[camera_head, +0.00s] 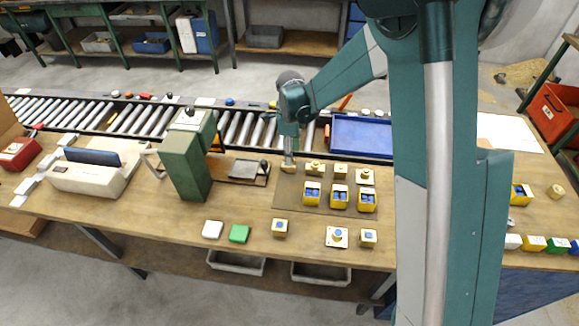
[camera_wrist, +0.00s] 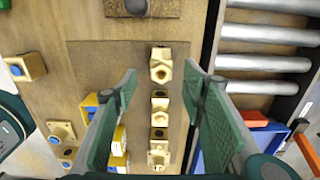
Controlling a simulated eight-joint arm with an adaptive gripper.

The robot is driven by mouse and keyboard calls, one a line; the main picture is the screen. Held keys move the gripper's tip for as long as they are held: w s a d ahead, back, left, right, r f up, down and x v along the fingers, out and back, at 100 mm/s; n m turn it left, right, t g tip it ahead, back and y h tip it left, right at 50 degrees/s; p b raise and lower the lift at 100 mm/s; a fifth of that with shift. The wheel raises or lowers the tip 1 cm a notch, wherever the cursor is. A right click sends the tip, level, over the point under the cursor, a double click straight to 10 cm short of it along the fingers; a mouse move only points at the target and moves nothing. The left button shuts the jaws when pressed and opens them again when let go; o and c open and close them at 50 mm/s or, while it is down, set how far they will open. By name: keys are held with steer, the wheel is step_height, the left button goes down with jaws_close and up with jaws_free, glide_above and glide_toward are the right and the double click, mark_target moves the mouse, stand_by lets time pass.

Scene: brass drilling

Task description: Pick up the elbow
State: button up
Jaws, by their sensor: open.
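A small brass fitting, which looks like the elbow (camera_wrist: 160,66), stands on the brown mat at the left end of a row of brass fittings. In the head view the fitting (camera_head: 288,167) is partly hidden by my gripper (camera_head: 289,150), directly above it. In the wrist view my gripper (camera_wrist: 160,72) is open, with one finger on each side of the fitting and visible gaps. I cannot tell how far the fingertips are above the mat. More brass fittings (camera_head: 340,170) (camera_wrist: 160,103) stand in the same row.
Yellow boxes with blue contents (camera_head: 339,199) stand in front of the row. A dark plate (camera_head: 244,171) lies left of the mat, beside a green machine (camera_head: 187,160). A blue tray (camera_head: 361,136) and the roller conveyor (camera_head: 135,118) lie behind.

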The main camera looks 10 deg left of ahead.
steer(key=shift+f, duration=1)
steer(key=shift+f, duration=0.1)
steer(key=shift+w+a+f+b, duration=0.1)
steer(key=shift+f+b, duration=0.1)
steer(key=shift+f, duration=1.1)
steer(key=shift+a+f+b, duration=0.1)
steer(key=shift+f+b, duration=0.1)
steer(key=shift+f, duration=1.05)
steer(key=c, duration=1.3)
steer(key=shift+r, duration=0.1)
steer(key=shift+r+p, duration=0.55)
steer(key=shift+r, duration=4.4)
